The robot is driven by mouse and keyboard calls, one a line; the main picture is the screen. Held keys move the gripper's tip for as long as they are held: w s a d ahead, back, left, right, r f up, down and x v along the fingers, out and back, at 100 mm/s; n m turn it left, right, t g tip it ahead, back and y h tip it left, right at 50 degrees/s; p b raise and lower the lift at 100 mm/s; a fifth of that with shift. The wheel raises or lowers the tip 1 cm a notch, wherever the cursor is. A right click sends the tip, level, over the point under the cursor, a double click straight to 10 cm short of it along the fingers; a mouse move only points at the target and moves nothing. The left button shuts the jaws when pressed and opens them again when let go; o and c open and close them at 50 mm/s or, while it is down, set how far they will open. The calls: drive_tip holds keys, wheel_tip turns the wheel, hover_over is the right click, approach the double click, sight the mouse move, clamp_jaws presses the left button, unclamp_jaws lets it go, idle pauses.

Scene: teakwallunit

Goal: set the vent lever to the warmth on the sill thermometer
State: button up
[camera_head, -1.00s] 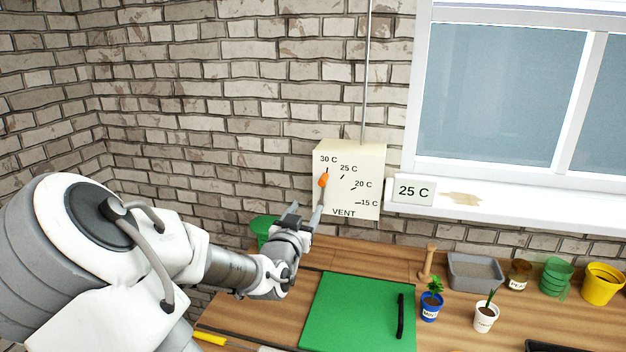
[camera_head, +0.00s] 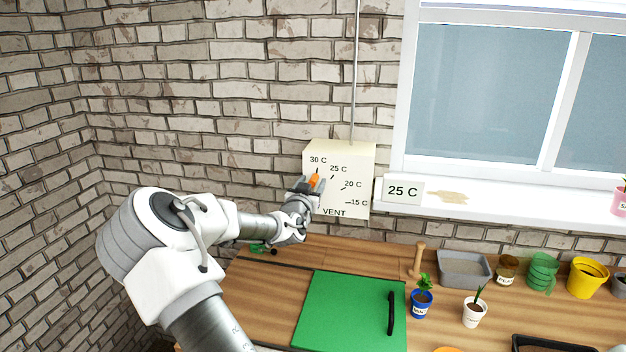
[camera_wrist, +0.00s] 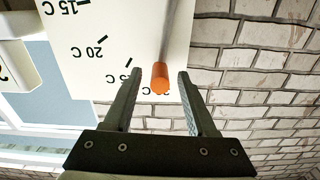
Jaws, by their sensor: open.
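The cream vent box (camera_head: 360,195) hangs on the brick wall, marked 15, 20, 25 and 30 C. Its lever has an orange tip (camera_head: 313,181) that points up toward the 30 C mark. The sill thermometer (camera_head: 403,191) is a white card reading 25 C, at the left end of the window sill. My gripper (camera_head: 312,187) is at the lever's tip. In the wrist view the orange tip (camera_wrist: 160,78) lies between the open fingers of my gripper (camera_wrist: 158,85), with gaps on both sides. The lever's grey rod runs up behind it there.
Below is a wooden bench with a green board (camera_head: 345,305) with a black handle. A wooden peg (camera_head: 418,260), a grey tray (camera_head: 464,268) and several small pots stand to the right. A thin rod (camera_head: 356,80) rises from the vent box.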

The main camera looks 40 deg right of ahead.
drive_tip(key=shift+x, duration=0.8)
drive_tip(key=shift+c, duration=0.2)
clamp_jaws()
idle(0.8)
